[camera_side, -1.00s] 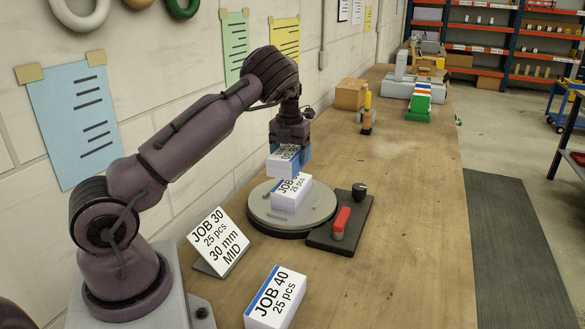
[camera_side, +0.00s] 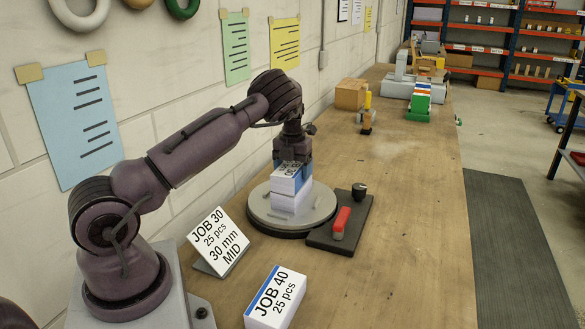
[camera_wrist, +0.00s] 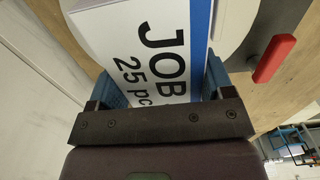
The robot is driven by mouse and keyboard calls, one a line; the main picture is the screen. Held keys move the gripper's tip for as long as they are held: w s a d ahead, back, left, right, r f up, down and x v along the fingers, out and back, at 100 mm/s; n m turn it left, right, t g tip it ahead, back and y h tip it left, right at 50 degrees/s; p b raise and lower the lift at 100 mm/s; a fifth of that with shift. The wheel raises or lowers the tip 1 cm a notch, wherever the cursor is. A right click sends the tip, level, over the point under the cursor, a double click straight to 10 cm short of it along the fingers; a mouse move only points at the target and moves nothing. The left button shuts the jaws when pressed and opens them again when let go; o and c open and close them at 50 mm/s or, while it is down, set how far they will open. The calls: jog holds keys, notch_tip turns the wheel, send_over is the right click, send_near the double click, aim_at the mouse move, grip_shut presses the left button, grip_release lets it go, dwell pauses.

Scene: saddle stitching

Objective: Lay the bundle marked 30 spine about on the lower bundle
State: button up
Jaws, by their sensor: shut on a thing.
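My gripper (camera_side: 293,163) points down over the round grey turntable (camera_side: 263,217). It is shut on a white paper bundle (camera_side: 284,186), with blue fingers on either side in the wrist view. The held bundle (camera_wrist: 145,45) shows "JOB" and "25 pc" there, with a blue stripe along its right edge; the number is hidden. The lower bundle (camera_side: 289,204) lies on the turntable directly under the held one, its top covered. The two look roughly lined up with no clear gap, but I cannot tell whether they touch.
A dark base with a red handle (camera_side: 341,220) and a black knob (camera_side: 359,190) stands right of the turntable. A JOB 30 sign (camera_side: 220,240) reads "30 mm MID". A JOB 40 bundle (camera_side: 274,298) lies in front. The bench (camera_side: 400,220) to the right is clear.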

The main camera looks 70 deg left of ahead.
aim_at(292, 166)
jog(key=shift+f, duration=0.1)
jog(key=o, duration=1.2)
notch_tip(292, 166, up, 13)
jog(key=s+d+r+m+t+h, duration=0.1)
jog(key=s+d+r+m+t, duration=0.1)
jog(key=d+r+m, duration=0.55)
jog(key=s+d+r+m+t, duration=0.15)
jog(key=s+d+m, duration=0.25)
jog(key=d+m, duration=0.4)
jog(key=s+d+r+m, duration=0.2)
jog(key=s+d+m, duration=0.3)
jog(key=m, duration=0.4)
jog(key=s+d+r+m+t, duration=0.1)
jog(key=s+d+r+m, duration=0.15)
jog(key=d+m, duration=0.6)
jog(key=s+d+m, duration=0.1)
jog(key=s+m, duration=0.1)
jog(key=m, duration=0.2)
jog(key=s+d+f+m, duration=0.1)
jog(key=s+m, duration=0.1)
jog(key=m, duration=0.2)
jog(key=s+d+f+m+t+y, duration=0.1)
jog(key=s+d+m, duration=0.1)
jog(key=s+m, duration=0.1)
jog(key=shift+s+d+f+m, duration=0.1)
jog(key=shift+f+m, duration=0.1)
jog(key=shift+m, duration=0.3)
